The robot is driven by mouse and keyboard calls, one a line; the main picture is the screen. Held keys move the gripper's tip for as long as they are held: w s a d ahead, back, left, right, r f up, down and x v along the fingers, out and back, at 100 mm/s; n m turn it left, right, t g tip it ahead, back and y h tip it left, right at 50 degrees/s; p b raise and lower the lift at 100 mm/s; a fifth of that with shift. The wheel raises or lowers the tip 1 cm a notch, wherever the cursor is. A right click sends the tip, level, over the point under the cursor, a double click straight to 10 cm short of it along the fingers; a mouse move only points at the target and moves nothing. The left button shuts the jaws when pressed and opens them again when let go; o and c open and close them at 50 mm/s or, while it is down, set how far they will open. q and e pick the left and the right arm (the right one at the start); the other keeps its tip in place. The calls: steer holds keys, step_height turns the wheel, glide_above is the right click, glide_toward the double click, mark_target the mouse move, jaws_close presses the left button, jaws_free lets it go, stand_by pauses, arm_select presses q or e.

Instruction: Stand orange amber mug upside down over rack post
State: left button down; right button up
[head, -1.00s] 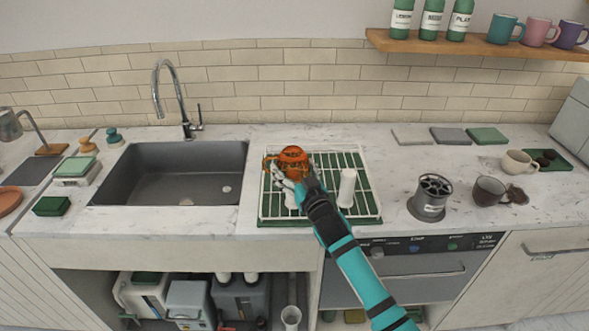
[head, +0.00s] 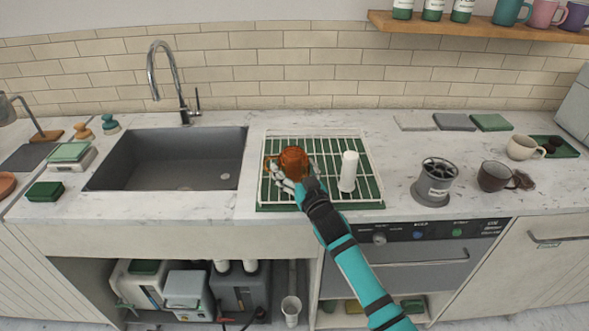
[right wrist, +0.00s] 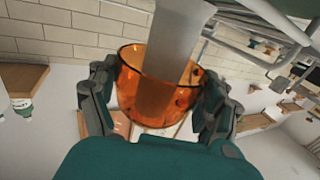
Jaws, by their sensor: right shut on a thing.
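The orange amber mug (head: 293,161) is translucent and is upside down over the left part of the drying rack (head: 262,190). My right gripper (head: 291,181) is shut on it, with a finger on each side in the right wrist view (right wrist: 158,88). In that view a pale rack post (right wrist: 178,45) passes through the open mouth of the mug (right wrist: 135,98) and shows through its wall. In the head view the mug and gripper hide this post. Whether the rim touches the rack cannot be told. My left gripper is not in view.
A second white post (head: 348,171) stands free on the rack, right of the mug. The sink (head: 165,165) is to the left. A grey canister (head: 433,182) and a dark mug (head: 494,176) stand to the right.

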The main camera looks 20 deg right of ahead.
steer(key=shift+f, duration=0.25)
stand_by(0.3)
steer(key=o, duration=1.2)
steer(key=shift+c, duration=0.2)
